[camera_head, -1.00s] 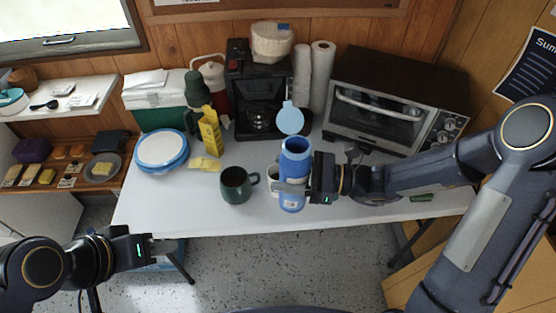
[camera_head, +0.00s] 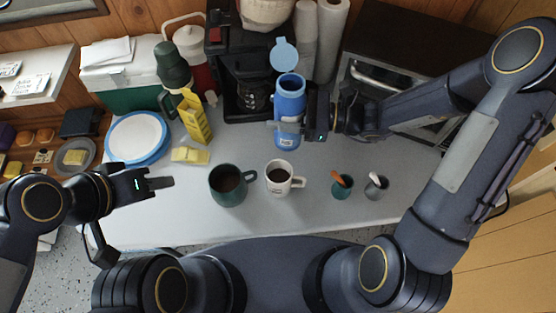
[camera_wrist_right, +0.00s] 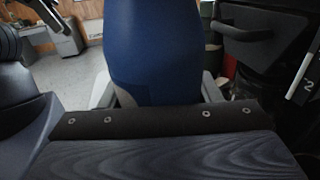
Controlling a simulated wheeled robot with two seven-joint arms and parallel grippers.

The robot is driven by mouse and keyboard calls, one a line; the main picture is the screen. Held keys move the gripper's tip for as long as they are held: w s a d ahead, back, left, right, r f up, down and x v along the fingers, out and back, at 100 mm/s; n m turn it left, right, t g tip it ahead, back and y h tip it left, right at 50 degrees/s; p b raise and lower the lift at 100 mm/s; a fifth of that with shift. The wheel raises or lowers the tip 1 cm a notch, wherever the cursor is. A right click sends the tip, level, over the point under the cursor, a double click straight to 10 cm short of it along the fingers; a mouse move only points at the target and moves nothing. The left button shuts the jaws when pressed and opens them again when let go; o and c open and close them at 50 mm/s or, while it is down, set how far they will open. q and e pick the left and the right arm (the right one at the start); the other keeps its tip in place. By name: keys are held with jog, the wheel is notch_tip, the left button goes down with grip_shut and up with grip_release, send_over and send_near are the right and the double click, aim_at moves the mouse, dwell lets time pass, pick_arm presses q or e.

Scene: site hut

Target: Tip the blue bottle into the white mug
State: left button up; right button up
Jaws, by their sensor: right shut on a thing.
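The blue bottle (camera_head: 289,98) is upright with its light blue lid (camera_head: 284,54) flipped open, behind the white mug in the head view. My right gripper (camera_head: 289,124) is shut on the bottle; the bottle also fills the middle of the right wrist view (camera_wrist_right: 153,50). I cannot tell whether its base is clear of the table. The white mug (camera_head: 275,188) stands upright on the table with dark contents and its handle to the right. My left gripper (camera_head: 160,183) is empty, left of the green mug; the gap between its fingers is not clear.
A dark green mug (camera_head: 226,190) stands close left of the white mug. Two small cups, one green (camera_head: 342,190) and one grey (camera_head: 376,187), hold spoons at right. A coffee maker (camera_head: 236,75) and a toaster oven (camera_head: 400,60) stand behind. The white table (camera_head: 310,217) is clear in front.

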jog(key=f+b, duration=0.1)
jog(key=f, duration=0.2)
jog(key=f+b, duration=0.2)
jog(key=f, duration=0.1)
jog(key=w+f+b, duration=0.1)
jog(key=f+b, duration=0.1)
jog(key=f, duration=0.1)
jog(key=shift+f, duration=0.3)
